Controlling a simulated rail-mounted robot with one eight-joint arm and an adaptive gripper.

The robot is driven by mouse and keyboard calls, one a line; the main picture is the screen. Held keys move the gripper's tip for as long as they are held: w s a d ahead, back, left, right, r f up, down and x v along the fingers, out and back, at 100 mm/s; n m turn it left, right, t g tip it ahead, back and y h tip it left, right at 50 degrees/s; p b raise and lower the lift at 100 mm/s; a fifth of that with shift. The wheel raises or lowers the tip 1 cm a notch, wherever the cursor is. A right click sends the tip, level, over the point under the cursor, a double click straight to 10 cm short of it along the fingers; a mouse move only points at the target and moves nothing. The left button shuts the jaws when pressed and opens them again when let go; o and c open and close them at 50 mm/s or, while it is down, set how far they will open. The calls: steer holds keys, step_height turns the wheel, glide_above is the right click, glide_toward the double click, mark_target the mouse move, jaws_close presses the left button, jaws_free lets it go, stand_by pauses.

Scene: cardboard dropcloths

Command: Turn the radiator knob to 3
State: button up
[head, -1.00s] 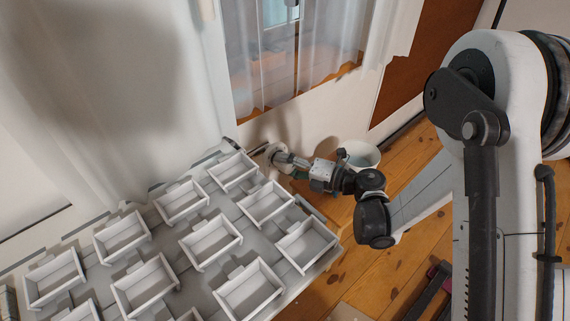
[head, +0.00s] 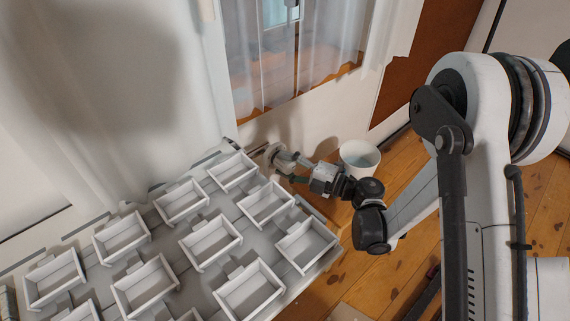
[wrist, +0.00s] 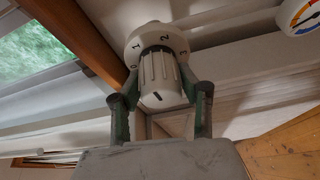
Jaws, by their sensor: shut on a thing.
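The white ribbed radiator knob (wrist: 159,78) is in the middle of the wrist view. Behind it is a white collar with the numbers 0, 1, 2 and 3. The 2 is near the top, the 1 to its left and the 3 to its right. A short dark mark shows on the knob's near end; I cannot tell which number it lines up with. My gripper (wrist: 159,92) has one green-grey finger on each side of the knob and is shut on it. In the head view the knob (head: 274,154) is small, by the wall, with my gripper (head: 287,163) at it.
A table (head: 224,243) with several white open trays stands at left and below. A white bucket (head: 360,156) stands right of my gripper. A window with sheer curtains is above. A round coloured gauge (wrist: 299,15) is at the wrist view's upper right.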

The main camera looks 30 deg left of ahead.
steer(key=o, duration=1.1)
steer(key=shift+o, duration=0.2)
steer(key=shift+r, duration=0.1)
